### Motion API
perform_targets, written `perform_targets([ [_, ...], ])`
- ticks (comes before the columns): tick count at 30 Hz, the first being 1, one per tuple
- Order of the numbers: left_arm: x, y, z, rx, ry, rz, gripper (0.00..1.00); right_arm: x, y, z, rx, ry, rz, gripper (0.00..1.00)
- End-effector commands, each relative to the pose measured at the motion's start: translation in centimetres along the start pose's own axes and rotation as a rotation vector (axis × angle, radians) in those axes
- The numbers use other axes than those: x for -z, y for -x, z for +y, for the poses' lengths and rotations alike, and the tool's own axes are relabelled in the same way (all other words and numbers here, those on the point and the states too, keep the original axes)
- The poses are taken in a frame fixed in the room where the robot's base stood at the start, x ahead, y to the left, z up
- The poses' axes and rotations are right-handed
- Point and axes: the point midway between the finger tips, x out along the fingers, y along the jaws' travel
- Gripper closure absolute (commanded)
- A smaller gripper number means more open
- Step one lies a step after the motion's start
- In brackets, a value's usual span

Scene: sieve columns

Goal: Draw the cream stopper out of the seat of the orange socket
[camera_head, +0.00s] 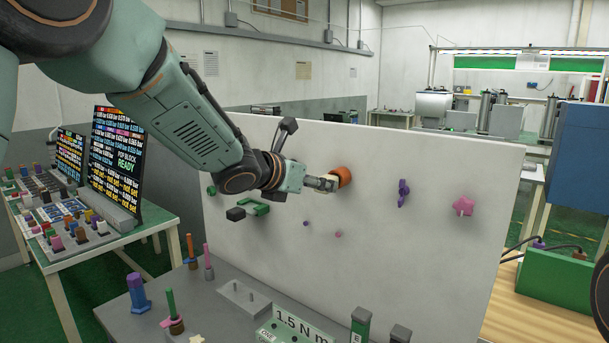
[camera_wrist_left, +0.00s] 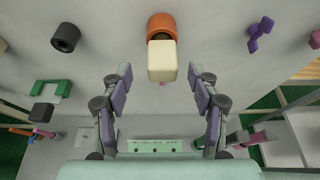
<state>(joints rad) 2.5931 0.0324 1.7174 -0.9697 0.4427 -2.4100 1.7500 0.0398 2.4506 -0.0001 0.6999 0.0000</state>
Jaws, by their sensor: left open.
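The orange socket (camera_head: 342,176) is mounted on the upright white panel and also shows at the top of the left wrist view (camera_wrist_left: 160,24). The cream stopper (camera_wrist_left: 162,62) sits at the socket's mouth and sticks out toward my left gripper; its inner end is hidden. In the head view the stopper (camera_head: 329,183) is small and partly covered by my gripper. My left gripper (camera_wrist_left: 164,84) is open, its two fingers apart on either side of the stopper's line. I see a clear gap between each finger and the stopper. My right gripper is not in view.
The white panel (camera_head: 430,238) also bears a purple knob (camera_head: 403,193), a pink star (camera_head: 463,206), a green bracket (camera_head: 256,208) and a dark hollow cylinder (camera_wrist_left: 66,37). Below stands a grey bench (camera_head: 232,318) with upright pegs. The panel right of the socket is mostly free.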

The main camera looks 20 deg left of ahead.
Motion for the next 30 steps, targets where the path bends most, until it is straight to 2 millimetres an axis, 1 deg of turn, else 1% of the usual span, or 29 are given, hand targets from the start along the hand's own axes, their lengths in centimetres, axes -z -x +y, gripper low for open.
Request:
perform_targets([
  [1,-0.1,-0.7,0.0,0.0,-0.001,0.001,0.4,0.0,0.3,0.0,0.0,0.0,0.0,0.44],
  [3,-0.1,-1.3,0.0,0.0,-0.001,0.001,0.4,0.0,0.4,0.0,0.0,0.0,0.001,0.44],
  [6,-0.1,-2.0,-0.1,0.001,0.0,0.0,0.4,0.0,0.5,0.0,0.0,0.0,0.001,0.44],
  [16,-0.1,-2.5,0.0,0.0,0.0,0.0,0.4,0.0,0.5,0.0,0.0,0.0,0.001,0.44],
  [30,-0.1,-2.5,-0.1,0.001,0.0,0.0,0.8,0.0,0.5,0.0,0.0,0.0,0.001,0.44],
])
